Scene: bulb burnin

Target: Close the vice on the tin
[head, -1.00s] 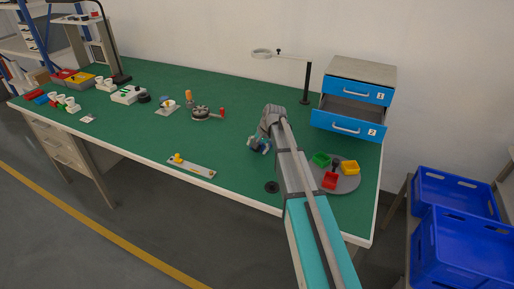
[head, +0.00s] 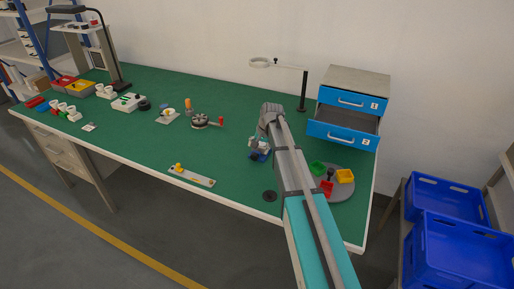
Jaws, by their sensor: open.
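My arm reaches over the green bench, and my gripper (head: 262,142) is at its far end, small and seen from behind. The gripper is open. A small dark blue thing (head: 257,156) is on the bench just below the gripper and is partly hidden by it; it may be the vice, but it is too small to be sure. A pale patch shows between it and the gripper. I cannot make out the tin or whether it sits between vice jaws. I cannot tell whether the gripper touches the blue thing.
A grey round tray (head: 338,190) with red, green and yellow bins lies right of my arm. A blue drawer cabinet (head: 345,108) with an open drawer and a magnifier lamp (head: 303,90) stand behind. A crank device (head: 200,121) and a yellow-knobbed plate (head: 192,176) lie left.

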